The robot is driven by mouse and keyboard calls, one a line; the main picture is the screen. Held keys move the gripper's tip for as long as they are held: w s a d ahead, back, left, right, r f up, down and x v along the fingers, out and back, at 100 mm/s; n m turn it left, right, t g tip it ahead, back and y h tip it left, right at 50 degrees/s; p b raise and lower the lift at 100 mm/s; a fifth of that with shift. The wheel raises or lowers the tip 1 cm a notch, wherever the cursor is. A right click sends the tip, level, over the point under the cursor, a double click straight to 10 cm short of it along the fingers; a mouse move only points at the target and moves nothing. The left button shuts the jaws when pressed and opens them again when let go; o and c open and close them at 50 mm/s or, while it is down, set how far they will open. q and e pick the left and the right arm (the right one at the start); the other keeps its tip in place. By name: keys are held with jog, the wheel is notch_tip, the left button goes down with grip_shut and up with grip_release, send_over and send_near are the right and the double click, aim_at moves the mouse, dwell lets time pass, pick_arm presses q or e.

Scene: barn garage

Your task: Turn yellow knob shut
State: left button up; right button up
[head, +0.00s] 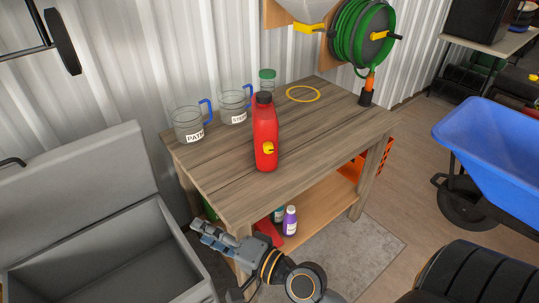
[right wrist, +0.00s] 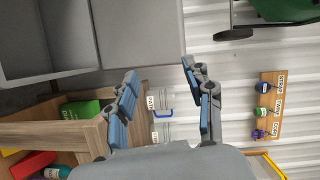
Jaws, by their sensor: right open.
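A red bottle (head: 265,135) with a dark cap stands upright on the wooden workbench (head: 215,178). A small yellow knob (head: 268,149) sits low on its front side. My right gripper (head: 203,233) is at the bench's near left, below the top and well apart from the bottle. In the right wrist view the fingers of my right gripper (right wrist: 159,71) are spread with nothing between them. The bottle and knob do not show in that view. My left gripper is not in view.
Two labelled glass jugs (head: 187,123) (head: 233,106), a green-lidded jar (head: 267,78) and a yellow ring (head: 303,94) are on the bench. A grey open chest (head: 95,250) stands left, a blue wheelbarrow (head: 490,140) right. The bench's front right top is clear.

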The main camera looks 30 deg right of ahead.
jog(key=w+d+r+m+t+h, duration=0.2)
jog(key=d+m+t+h, duration=0.15)
jog(key=m, duration=0.25)
jog(key=w+d+r+m+t+h, duration=0.2)
jog(key=d+m+h, duration=0.1)
jog(key=d+m, duration=0.25)
jog(key=m+g+h, duration=0.5)
jog(key=m+h, duration=0.5)
jog(key=m, duration=0.6)
send_near(269, 150)
jog(key=p+x, duration=0.1)
jog(key=x, duration=0.7)
jog(key=shift+a, duration=0.1)
grip_shut()
